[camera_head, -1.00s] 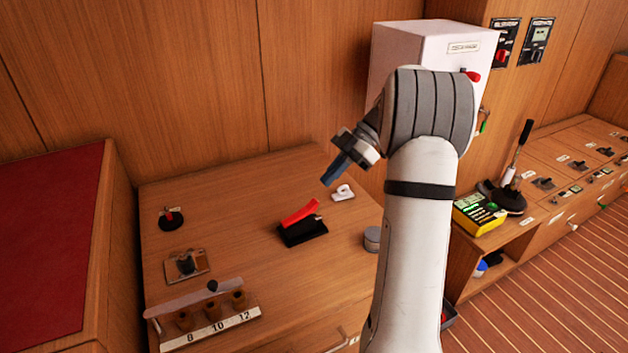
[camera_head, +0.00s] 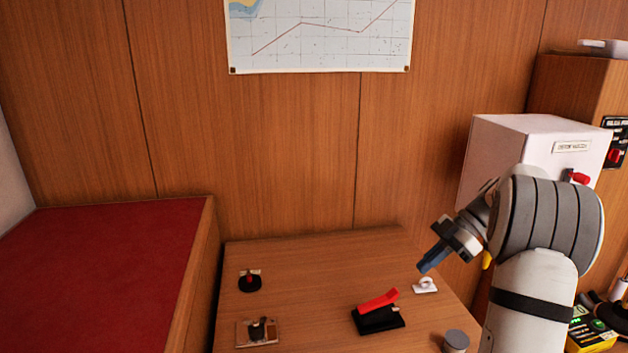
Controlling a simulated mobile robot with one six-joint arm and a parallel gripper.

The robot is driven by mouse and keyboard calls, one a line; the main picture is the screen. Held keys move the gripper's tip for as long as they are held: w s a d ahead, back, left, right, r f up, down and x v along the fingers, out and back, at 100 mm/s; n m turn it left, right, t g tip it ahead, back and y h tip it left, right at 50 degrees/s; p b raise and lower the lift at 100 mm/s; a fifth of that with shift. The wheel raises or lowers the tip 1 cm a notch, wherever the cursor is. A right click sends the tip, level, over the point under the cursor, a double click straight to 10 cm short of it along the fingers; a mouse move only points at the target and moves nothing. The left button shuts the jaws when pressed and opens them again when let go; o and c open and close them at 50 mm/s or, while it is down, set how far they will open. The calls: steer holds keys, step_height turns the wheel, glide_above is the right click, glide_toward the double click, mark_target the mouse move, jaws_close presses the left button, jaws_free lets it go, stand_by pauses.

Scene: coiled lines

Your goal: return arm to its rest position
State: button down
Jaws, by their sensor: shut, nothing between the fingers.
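My gripper (camera_head: 432,259) is at the right in the head view, at the end of my white and grey arm. Its dark blue fingers are closed with nothing held. They point down and left, and in the picture they show just above the small white hook-like fitting (camera_head: 426,285) on the wooden counter (camera_head: 310,270). I cannot tell the exact height above the counter. My arm is bent, with its grey joint in front of part of the white box.
A red-handled black fitting (camera_head: 378,312), a black knob (camera_head: 250,281), a metal latch plate (camera_head: 257,332) and a grey round cap (camera_head: 456,340) are on the counter. A white box (camera_head: 515,150) stands right. A red cushioned bench (camera_head: 100,270) is left; a chart (camera_head: 318,35) hangs behind.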

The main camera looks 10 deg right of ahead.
steer(key=s+a+r+m+h+p, duration=0.5)
steer(key=s+a+r+m+p, duration=0.35)
steer(key=a+r, duration=0.25)
steer(key=s+a+r+m+t+h+p, duration=0.2)
steer(key=s+a+r+m+p, duration=0.1)
steer(key=s+m+p, duration=0.3)
steer(key=s+a+r+m+t+h+p, duration=0.2)
steer(key=s+r+m+p, duration=0.15)
steer(key=s, duration=0.45)
steer(key=g+h+b, duration=0.2)
steer(key=h+b, duration=0.3)
steer(key=b, duration=0.6)
glide_toward(394, 292)
steer(key=shift+n, duration=0.4)
steer(key=b+x, duration=0.2)
steer(key=x, duration=0.5)
steer(key=shift+w+a, duration=0.1)
